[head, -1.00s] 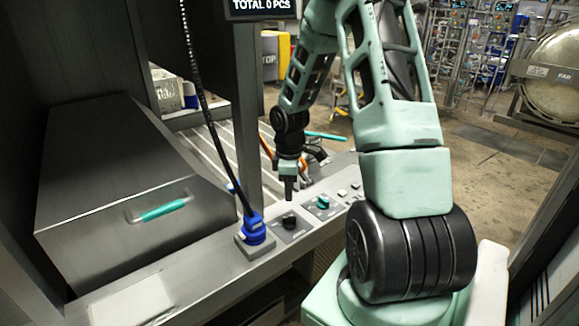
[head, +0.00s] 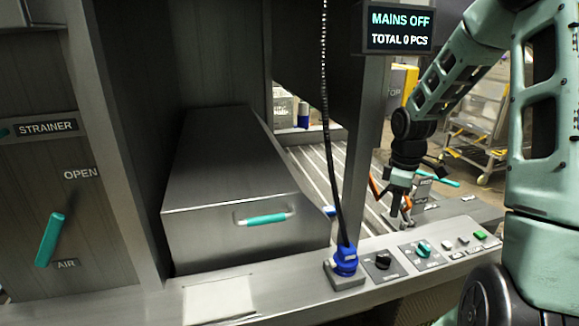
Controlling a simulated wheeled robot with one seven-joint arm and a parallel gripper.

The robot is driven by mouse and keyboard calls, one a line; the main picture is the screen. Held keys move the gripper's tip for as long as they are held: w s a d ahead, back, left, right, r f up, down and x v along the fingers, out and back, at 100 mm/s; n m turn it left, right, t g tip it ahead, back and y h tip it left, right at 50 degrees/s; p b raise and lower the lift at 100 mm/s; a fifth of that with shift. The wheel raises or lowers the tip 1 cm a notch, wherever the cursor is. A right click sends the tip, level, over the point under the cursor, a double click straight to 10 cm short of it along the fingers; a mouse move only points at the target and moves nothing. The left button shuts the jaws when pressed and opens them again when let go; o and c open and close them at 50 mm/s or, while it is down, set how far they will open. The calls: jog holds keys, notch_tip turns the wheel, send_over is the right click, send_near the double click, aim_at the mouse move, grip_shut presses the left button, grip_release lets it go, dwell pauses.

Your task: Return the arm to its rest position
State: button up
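My arm reaches in from the right side of the head view, and its mint-green links fill the right edge. My gripper (head: 399,208) points down above the far part of the control ledge, beyond the black knob (head: 383,261) and the teal knob (head: 423,248). I see no object held in it. Its fingers are small and seen nearly edge-on, so their opening is unclear. The gripper appears clear of both knobs.
A blue plug (head: 345,260) with a black cable stands on the control ledge. A metal box (head: 245,235) with a teal handle (head: 263,219) is at centre left. The display (head: 398,28) reads MAINS OFF. A teal lever (head: 50,239) sits between OPEN and AIR labels.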

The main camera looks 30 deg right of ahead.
jog(key=a+r+n, duration=0.1)
jog(key=a+r, duration=0.1)
jog(key=a, duration=1)
jog(key=a+r, duration=0.2)
jog(key=a, duration=1)
jog(key=s+a+r, duration=0.2)
jog(key=s+a, duration=1.4)
jog(key=s, duration=0.1)
jog(key=shift+s+a+y, duration=0.2)
jog(key=shift+s+y, duration=0.05)
jog(key=shift+y, duration=0.05)
